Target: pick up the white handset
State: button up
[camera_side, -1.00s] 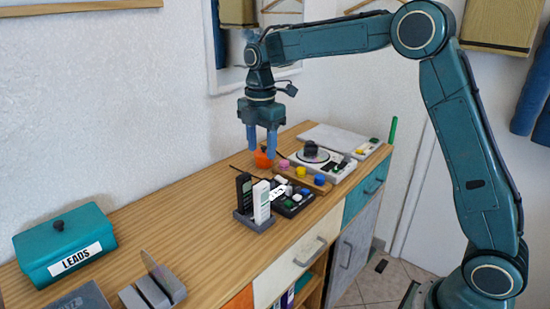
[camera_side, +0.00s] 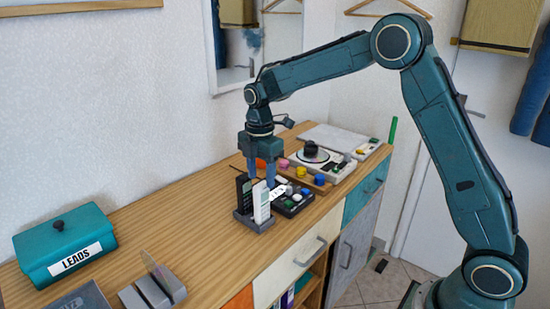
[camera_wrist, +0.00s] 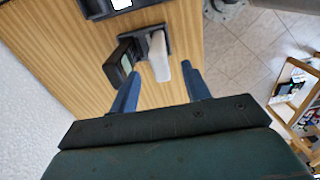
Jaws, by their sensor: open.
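The white handset (camera_side: 262,203) stands upright in a grey stand (camera_side: 254,222) on the wooden cabinet top, beside a black handset (camera_side: 243,190). In the wrist view the white handset (camera_wrist: 158,55) is seen from above, with the black handset (camera_wrist: 120,64) to its left. My gripper (camera_side: 261,180) points down, just above and behind the handsets in the side view. In the wrist view the two blue fingers of my gripper (camera_wrist: 158,80) are spread apart and empty, with the white handset showing between them. Contact cannot be told.
A turntable (camera_side: 322,160) stands farther back. A teal LEADS box (camera_side: 64,246) and a grey slotted holder (camera_side: 152,291) are at the left. The wood between is clear.

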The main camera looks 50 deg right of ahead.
aim_at(261, 184)
jog(key=shift+f, duration=0.4)
jog(key=shift+f, duration=2.6)
grip_shut()
